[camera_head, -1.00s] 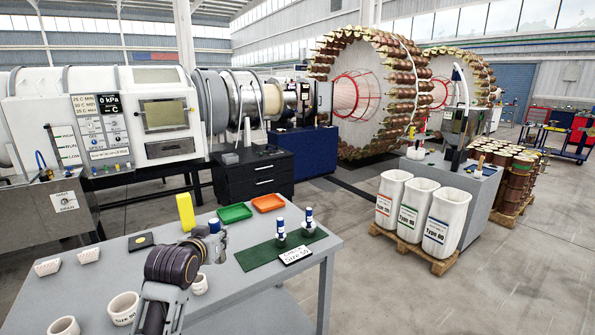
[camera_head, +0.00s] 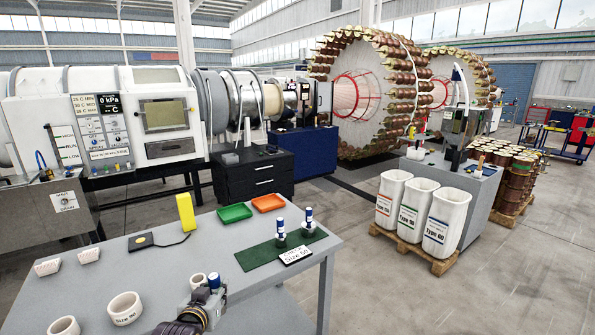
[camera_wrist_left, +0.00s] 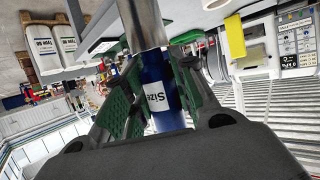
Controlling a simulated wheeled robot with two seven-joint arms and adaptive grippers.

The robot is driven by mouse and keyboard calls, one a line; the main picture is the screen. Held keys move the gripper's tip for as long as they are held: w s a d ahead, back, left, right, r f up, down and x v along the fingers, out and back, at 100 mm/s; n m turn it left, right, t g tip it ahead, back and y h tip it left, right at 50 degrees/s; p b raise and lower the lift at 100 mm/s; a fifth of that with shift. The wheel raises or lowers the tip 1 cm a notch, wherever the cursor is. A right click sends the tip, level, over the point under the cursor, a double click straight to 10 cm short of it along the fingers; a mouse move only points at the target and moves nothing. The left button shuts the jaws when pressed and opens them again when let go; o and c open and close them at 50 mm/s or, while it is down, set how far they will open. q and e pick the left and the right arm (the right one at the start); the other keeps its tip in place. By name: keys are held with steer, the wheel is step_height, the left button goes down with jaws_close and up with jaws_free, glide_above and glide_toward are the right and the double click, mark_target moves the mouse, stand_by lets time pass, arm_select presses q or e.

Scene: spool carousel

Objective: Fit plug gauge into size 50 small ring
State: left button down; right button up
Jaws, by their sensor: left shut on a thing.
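My left gripper (camera_head: 207,295) is at the near part of the grey table in the head view. It is shut on a plug gauge (camera_head: 214,281), whose blue end shows there. In the left wrist view the gauge's blue handle (camera_wrist_left: 162,100), with a white "Size" label, sits between the green-padded fingers; its silver cylinder rises above. The number is not readable. A small white ring (camera_head: 198,279) stands just left of the held gauge, partly hidden. A larger white ring (camera_head: 124,309) with dark lettering and another white ring (camera_head: 64,327) stand further left. My right gripper is not in view.
A green mat (camera_head: 258,258) holds two blue-topped plug gauges (camera_head: 281,235) and a "Size 50" card (camera_head: 295,255). The table's middle is clear.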

arm_select(q)
steer(key=s+f, duration=0.8)
steer(key=f, duration=0.4)
steer(key=shift+d, duration=0.15)
